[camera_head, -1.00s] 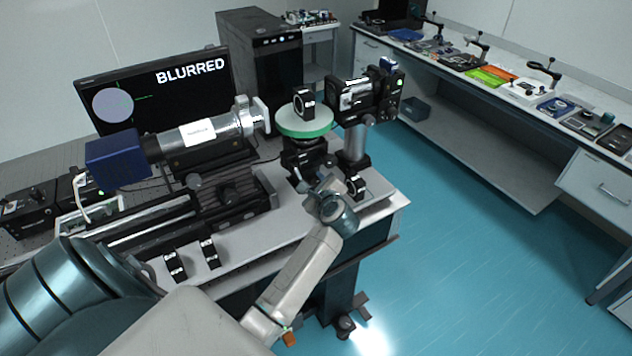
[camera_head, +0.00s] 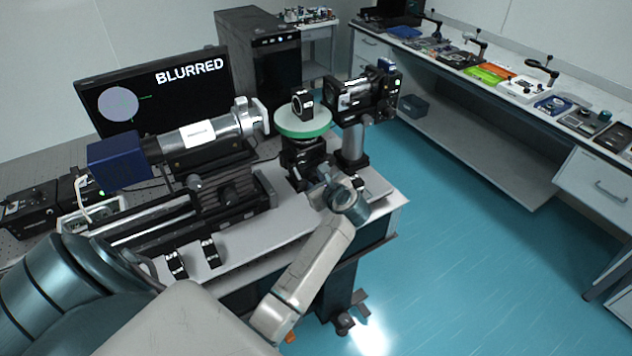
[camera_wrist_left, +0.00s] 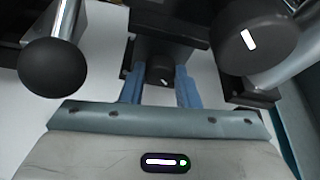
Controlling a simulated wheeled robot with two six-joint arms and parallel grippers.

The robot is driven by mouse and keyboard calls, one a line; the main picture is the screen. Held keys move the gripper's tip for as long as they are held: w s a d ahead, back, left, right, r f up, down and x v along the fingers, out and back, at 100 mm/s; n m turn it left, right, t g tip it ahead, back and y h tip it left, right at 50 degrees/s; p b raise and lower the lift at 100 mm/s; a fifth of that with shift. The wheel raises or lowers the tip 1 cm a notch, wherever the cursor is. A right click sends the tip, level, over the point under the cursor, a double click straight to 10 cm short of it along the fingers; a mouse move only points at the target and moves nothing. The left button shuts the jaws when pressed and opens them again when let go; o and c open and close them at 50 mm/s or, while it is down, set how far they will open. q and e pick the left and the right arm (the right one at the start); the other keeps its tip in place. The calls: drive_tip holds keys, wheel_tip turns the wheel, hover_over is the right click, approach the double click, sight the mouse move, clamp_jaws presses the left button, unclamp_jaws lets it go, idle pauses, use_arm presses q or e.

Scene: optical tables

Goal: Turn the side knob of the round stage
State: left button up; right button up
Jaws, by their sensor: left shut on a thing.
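The round stage (camera_head: 303,123), with a pale top and a green rim, stands on a black mount on the optical table. A small black square optic holder (camera_head: 302,103) stands upright on it. My left gripper (camera_head: 318,172) is low in front of the stage, at its base. In the left wrist view, the two blue fingers of my left gripper (camera_wrist_left: 160,80) are on either side of the dark side knob (camera_wrist_left: 160,68), which has a small white mark. They are shut on it. The arm hides the knob in the head view. My right gripper is not in view.
A black ball-ended handle (camera_wrist_left: 52,67) and a larger black knob (camera_wrist_left: 256,42) flank the gripper in the left wrist view. A camera on a post (camera_head: 362,98) stands right of the stage, a lens tube (camera_head: 208,133) left. The monitor (camera_head: 155,90) reads "BLURRED".

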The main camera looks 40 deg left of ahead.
use_arm(q)
drive_tip(key=shift+f, duration=0.1)
drive_tip(key=o, duration=0.7)
drive_tip(key=shift+d, duration=0.15)
drive_tip(key=shift+s+d+b, duration=0.2)
drive_tip(key=shift+d+b, duration=0.1)
drive_tip(key=shift+d, duration=0.05)
drive_tip(key=b+v, duration=0.3)
drive_tip(key=v, duration=0.6)
drive_tip(key=shift+w+a, duration=0.1)
drive_tip(key=shift+s+d+r+b, duration=0.3)
drive_tip(key=shift+d+r+b, duration=0.05)
drive_tip(key=shift+d+r, duration=0.1)
drive_tip(key=shift+o, duration=0.4)
